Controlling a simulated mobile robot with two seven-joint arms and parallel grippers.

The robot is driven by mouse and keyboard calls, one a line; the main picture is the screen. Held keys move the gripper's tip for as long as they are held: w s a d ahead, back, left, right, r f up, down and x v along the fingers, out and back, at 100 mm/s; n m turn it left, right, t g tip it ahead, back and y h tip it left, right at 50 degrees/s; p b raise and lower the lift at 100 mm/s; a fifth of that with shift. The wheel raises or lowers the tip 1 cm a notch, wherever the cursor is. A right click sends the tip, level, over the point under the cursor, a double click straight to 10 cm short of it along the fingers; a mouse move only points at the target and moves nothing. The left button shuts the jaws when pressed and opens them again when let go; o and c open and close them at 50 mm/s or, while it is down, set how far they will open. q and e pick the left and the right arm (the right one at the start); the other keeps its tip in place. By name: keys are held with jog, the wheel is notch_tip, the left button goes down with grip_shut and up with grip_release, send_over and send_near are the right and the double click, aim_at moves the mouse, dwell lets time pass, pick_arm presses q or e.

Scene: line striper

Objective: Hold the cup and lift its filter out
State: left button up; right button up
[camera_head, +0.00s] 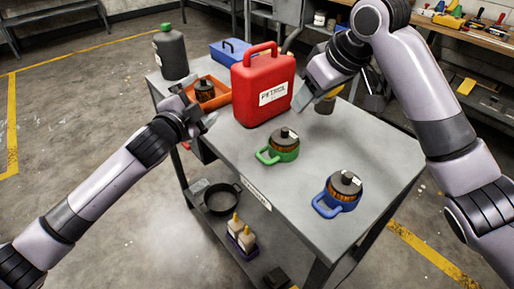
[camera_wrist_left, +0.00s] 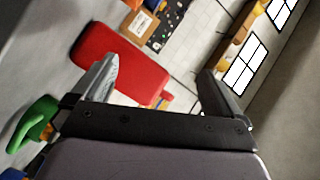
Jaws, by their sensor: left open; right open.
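A green cup (camera_head: 284,152) with a dark-topped, brown-sided filter (camera_head: 285,136) in it stands on the grey cart top, its handle toward the lower left. A blue cup (camera_head: 330,203) with a similar filter (camera_head: 346,183) stands nearer the right front corner. My left gripper (camera_head: 203,120) is open and empty off the cart's left edge, left of both cups. In the left wrist view its spread fingers (camera_wrist_left: 160,88) have nothing between them close by; part of the green cup (camera_wrist_left: 36,122) shows at the left. My right gripper (camera_head: 308,94) is open above the cart, beside the petrol can.
A red petrol can (camera_head: 262,100) stands behind the green cup. An orange tray (camera_head: 220,98) with a filter-like part (camera_head: 204,90), a dark bottle (camera_head: 172,55) and a blue box (camera_head: 228,52) stand at the back left. A black pan (camera_head: 220,199) is on the lower shelf.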

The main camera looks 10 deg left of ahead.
pick_arm(q)
notch_tip(320, 180, up, 3)
jog(key=d+h, duration=0.1)
jog(key=d, duration=0.2)
jog(key=n+g+h, duration=0.5)
jog(key=n+g, duration=0.1)
jog(key=g, duration=0.1)
send_near(274, 146)
jog(key=x, duration=0.4)
jog(key=shift+d, duration=0.2)
jog(key=shift+w+d+f, duration=0.25)
jog(key=shift+w+d, duration=0.1)
jog(key=shift+d, duration=0.1)
jog(key=shift+x, duration=3)
jog(key=shift+w+a, duration=0.1)
